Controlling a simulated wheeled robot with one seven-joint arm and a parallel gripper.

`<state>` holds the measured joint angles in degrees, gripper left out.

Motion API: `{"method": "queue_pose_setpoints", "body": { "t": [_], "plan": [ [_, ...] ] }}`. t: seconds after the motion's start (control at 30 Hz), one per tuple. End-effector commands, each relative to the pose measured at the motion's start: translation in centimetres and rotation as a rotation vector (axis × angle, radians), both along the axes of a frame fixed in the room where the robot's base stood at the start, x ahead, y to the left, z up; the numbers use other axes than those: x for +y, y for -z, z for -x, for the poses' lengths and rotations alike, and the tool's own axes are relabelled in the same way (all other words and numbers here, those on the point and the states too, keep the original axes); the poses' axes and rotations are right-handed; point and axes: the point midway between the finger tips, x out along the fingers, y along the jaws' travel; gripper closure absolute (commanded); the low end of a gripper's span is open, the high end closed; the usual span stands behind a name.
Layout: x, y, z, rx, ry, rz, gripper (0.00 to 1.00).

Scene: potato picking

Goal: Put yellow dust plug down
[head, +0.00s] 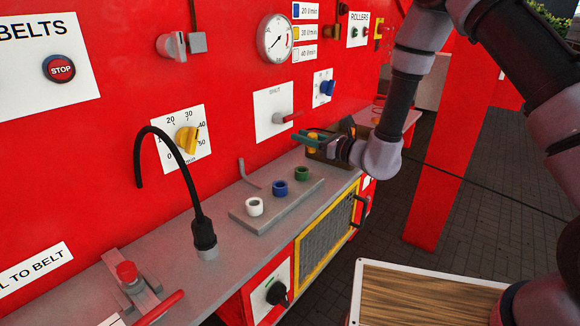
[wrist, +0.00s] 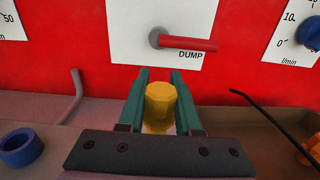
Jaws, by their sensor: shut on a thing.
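My gripper (head: 318,137) is over the far end of the grey ledge, in front of the red panel. In the wrist view its two green fingers (wrist: 159,78) are shut on the yellow dust plug (wrist: 160,100), a faceted yellow piece held upright between them. What lies directly under the plug is hidden by the gripper. In the head view the plug is too small to make out clearly.
White (head: 254,207), blue (head: 280,188) and green (head: 302,174) rings stand on a grey plate on the ledge (head: 165,255). A red-handled DUMP lever (wrist: 190,43) juts from the panel ahead. A black hose (head: 203,225) stands nearer. An orange object (wrist: 312,150) is at the right.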

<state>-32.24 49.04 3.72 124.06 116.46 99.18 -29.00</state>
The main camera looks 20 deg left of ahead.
Motion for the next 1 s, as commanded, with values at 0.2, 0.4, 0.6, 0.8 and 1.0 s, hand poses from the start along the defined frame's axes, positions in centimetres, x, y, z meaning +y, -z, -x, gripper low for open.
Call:
{"method": "queue_pose_setpoints", "body": {
  "t": [0.2,0.4,0.6,0.8,1.0],
  "plan": [
    [0.0,2.4,0.0,0.0,0.0,0.0,1.0],
    [0.0,5.0,0.0,0.001,0.001,0.003,1.0],
    [0.0,6.3,0.0,-0.001,0.001,-0.001,1.0],
    [0.0,6.4,0.0,-0.001,0.001,-0.001,1.0],
    [0.0,6.6,0.0,-0.002,0.001,0.0,0.37]
  ]
}}
